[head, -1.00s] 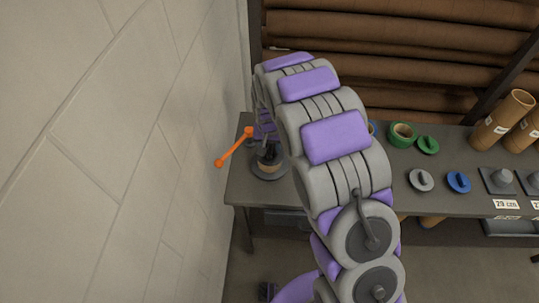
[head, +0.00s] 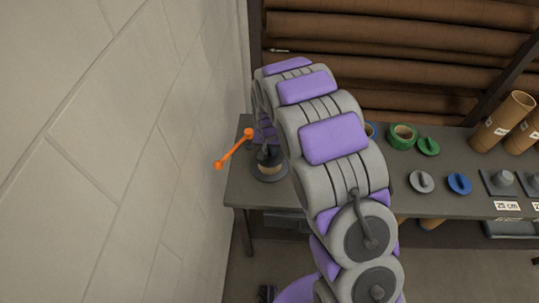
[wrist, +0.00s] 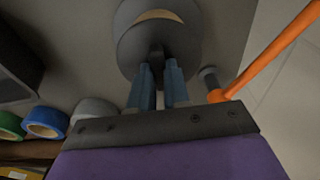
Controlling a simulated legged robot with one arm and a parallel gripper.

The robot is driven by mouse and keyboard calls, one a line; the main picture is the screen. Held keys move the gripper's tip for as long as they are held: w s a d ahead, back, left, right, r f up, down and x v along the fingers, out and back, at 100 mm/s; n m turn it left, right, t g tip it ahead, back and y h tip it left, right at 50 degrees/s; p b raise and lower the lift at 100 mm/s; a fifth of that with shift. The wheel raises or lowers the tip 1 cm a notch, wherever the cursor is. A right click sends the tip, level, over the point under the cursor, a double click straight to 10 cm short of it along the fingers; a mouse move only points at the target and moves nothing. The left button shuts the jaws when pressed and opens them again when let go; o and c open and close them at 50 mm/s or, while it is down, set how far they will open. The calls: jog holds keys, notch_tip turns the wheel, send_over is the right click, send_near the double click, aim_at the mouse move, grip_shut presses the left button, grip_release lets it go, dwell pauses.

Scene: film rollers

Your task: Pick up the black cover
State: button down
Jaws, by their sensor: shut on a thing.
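The black cover (wrist: 157,52) is a dark round piece with a knob in the wrist view. My gripper (wrist: 158,78) has its two blue-grey fingers closed on the knob. A tan crescent shows on the far side of the round piece. In the head view, a dark-topped tan roll on a dark round base (head: 271,178) stands at the left end of the table, below my gripper's end of the arm. My arm hides part of this spot, and I cannot tell whether the cover is lifted clear of the roll.
An orange rod (head: 233,149) sticks out beside the table's left end, close to the wall (head: 120,150). Green (head: 403,136), grey (head: 421,181) and blue (head: 459,183) pieces lie on the grey table (head: 350,207) to the right. Cardboard tubes (head: 503,120) stand at the far right.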

aim_at(269, 152)
jog(key=shift+r, duration=0.15)
jog(key=shift+r+p, duration=0.6)
jog(key=shift+r, duration=1)
jog(key=s+d+r+p, duration=0.1)
jog(key=s+d, duration=0.1)
jog(key=s, duration=0.6)
jog(key=s+d+r+p, duration=0.1)
jog(key=s+d, duration=0.1)
jog(key=s, duration=0.5)
jog(key=shift+s+r+p, duration=0.2)
jog(key=shift+r+p, duration=0.95)
jog(key=shift+r, duration=1.15)
jog(key=w+d+r, duration=0.2)
jog(key=w+d, duration=0.4)
jog(key=w+d+r, duration=0.3)
jog(key=w+d, duration=0.3)
jog(key=shift+d+r, duration=0.2)
jog(key=shift+r, duration=0.15)
